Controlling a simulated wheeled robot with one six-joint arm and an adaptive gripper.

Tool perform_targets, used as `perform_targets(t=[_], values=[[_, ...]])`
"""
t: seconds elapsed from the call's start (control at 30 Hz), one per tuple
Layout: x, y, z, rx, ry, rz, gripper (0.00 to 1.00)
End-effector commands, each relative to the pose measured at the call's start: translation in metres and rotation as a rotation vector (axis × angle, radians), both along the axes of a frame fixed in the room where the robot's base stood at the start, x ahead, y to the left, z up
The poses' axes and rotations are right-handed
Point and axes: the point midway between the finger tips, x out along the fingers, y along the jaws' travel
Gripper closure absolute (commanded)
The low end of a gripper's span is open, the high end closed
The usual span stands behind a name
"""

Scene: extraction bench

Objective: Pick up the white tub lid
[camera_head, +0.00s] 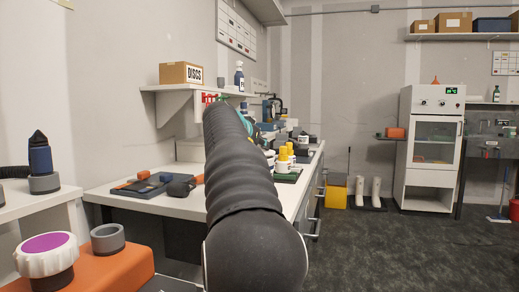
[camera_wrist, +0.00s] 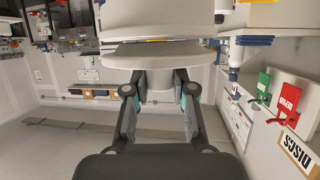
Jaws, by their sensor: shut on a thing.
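In the wrist view my gripper (camera_wrist: 160,92) is shut on the white tub lid (camera_wrist: 150,56), a wide round disc; the fingers close on its narrower part. A second pale round body (camera_wrist: 170,16) fills the top of the wrist view close to the lid, with a thin gap and a bit of yellow between them. I cannot tell whether it is the tub, or whether the two touch. In the head view my arm hides the lid and most of my gripper.
The white bench (camera_head: 150,201) runs along the left wall, with dark tools (camera_head: 180,186) and yellow-capped bottles (camera_head: 284,160) on it. A shelf (camera_head: 170,90) with a DISCS box (camera_head: 181,73) hangs above. A white cabinet (camera_head: 431,180) stands far right.

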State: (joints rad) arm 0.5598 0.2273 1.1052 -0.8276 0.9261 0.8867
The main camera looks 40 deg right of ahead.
Motion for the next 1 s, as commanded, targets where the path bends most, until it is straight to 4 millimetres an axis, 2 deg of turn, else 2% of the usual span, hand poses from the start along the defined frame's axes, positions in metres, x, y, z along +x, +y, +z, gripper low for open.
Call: perform_targets(t=[0.2, 0.53, 0.7, 1.0], values=[[0.001, 0.000, 0.033, -0.003, -0.004, 0.000, 0.99], [-0.042, -0.062, 0.073, -0.002, -0.003, -0.005, 0.99], [-0.054, -0.082, 0.088, -0.003, -0.002, -0.003, 0.99], [-0.062, -0.095, 0.097, -0.001, -0.001, -0.001, 0.99]])
